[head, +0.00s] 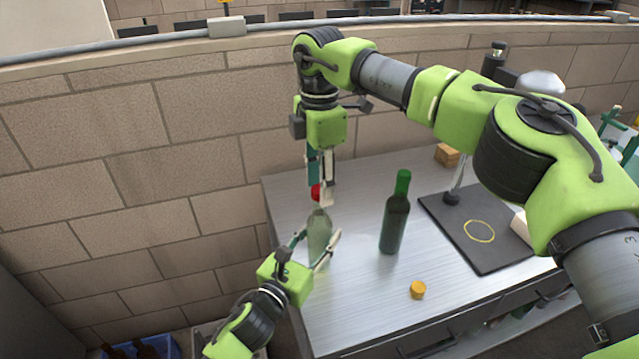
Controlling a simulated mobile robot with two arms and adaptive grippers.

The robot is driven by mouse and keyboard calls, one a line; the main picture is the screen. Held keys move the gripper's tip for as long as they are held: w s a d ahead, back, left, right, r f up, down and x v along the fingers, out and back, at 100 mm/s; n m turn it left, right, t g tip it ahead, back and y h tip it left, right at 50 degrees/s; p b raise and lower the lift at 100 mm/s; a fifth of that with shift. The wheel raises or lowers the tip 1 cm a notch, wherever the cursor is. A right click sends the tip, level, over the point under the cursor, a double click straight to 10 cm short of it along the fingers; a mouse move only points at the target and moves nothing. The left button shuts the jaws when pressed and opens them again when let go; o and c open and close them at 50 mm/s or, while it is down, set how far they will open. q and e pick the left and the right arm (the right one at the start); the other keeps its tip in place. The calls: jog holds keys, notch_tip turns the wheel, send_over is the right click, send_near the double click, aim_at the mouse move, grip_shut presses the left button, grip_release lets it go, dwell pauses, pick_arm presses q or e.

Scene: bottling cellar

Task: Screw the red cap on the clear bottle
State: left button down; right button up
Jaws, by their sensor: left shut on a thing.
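The clear bottle (319,230) stands upright near the left edge of the metal table. My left gripper (317,252) is shut on its body from the front, one finger on each side. The red cap (315,192) is between the fingertips of my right gripper (321,194), which points straight down over the bottle. The cap is right above the bottle's mouth; I cannot tell whether they touch. The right fingers hide part of the cap and of the bottle's top.
A green bottle (395,222) stands to the right of the clear one. A yellow cap (417,289) lies nearer the front edge. A dark board (455,212) with a yellow ring and a post is further right. A wooden block (447,155) sits at the back.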

notch_tip(320, 180, up, 4)
jog(key=shift+r, duration=0.1)
jog(key=shift+c, duration=0.3)
jog(key=n, duration=0.6)
jog(key=shift+r+n, duration=0.4)
jog(key=n, duration=0.5)
jog(key=shift+r+n, duration=0.3)
jog(key=shift+r, duration=0.1)
jog(key=n, duration=0.4)
jog(key=shift+r, duration=0.25)
jog(key=n, duration=0.3)
jog(key=shift+r+n, duration=0.25)
jog(key=shift+n, duration=0.05)
jog(key=n, duration=0.6)
jog(key=shift+r, duration=0.4)
